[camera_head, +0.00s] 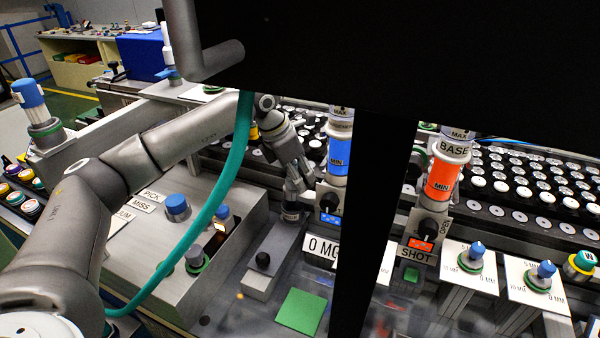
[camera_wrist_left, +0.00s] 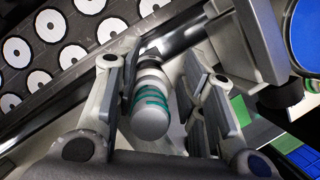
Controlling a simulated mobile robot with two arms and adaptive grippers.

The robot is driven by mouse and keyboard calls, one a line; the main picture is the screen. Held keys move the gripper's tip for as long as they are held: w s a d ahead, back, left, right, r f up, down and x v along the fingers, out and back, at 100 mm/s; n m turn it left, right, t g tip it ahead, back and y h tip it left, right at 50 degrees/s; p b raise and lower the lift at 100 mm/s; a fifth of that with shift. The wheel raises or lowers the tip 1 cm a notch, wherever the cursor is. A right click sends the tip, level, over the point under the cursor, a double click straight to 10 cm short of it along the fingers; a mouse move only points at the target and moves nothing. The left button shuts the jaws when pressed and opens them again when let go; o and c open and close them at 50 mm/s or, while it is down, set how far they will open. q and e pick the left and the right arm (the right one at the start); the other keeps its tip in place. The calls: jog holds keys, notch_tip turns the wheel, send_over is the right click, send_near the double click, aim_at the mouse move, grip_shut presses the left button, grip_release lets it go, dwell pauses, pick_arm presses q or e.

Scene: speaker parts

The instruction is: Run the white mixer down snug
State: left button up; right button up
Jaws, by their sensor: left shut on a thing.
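My left gripper (camera_head: 293,178) points down beside the blue-banded dispenser, in the middle of the head view. In the left wrist view, its two fingers (camera_wrist_left: 165,105) stand on either side of a pale grey-white cylinder with green bands (camera_wrist_left: 150,118), which I take to be the white mixer. The gripper is shut on this cylinder. The far end of the cylinder runs up toward a dark rail, and whether it is seated there is hidden. In the head view the gripper and arm mostly cover it. My right gripper is not in view.
A blue-banded dispenser (camera_head: 339,150) stands close right of the gripper; an orange-banded one (camera_head: 443,178) stands further right. Racks of white-topped parts (camera_head: 520,185) fill the back. A grey box (camera_head: 165,245) with blue knobs is at left. A black shape blocks the top and centre.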

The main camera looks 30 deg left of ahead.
pick_arm(q)
jog(key=o, duration=0.4)
jog(key=shift+r, duration=0.25)
jog(key=shift+c, duration=0.2)
jog(key=n, duration=0.1)
jog(key=a+n, duration=0.1)
jog(key=w+n+y, duration=0.1)
jog(key=n, duration=0.1)
jog(key=shift+a+f+t, duration=0.25)
jog(key=shift+f+t, duration=0.1)
jog(key=shift+t, duration=0.05)
jog(key=n+y, duration=0.1)
jog(key=n, duration=0.3)
jog(key=shift+s+y, duration=0.1)
jog(key=shift+y, duration=0.3)
jog(key=n, duration=0.2)
jog(key=n+y, duration=0.1)
jog(key=n, duration=0.1)
jog(key=shift+a+y, duration=0.3)
jog(key=shift+a, duration=0.05)
jog(key=shift+c, duration=0.2)
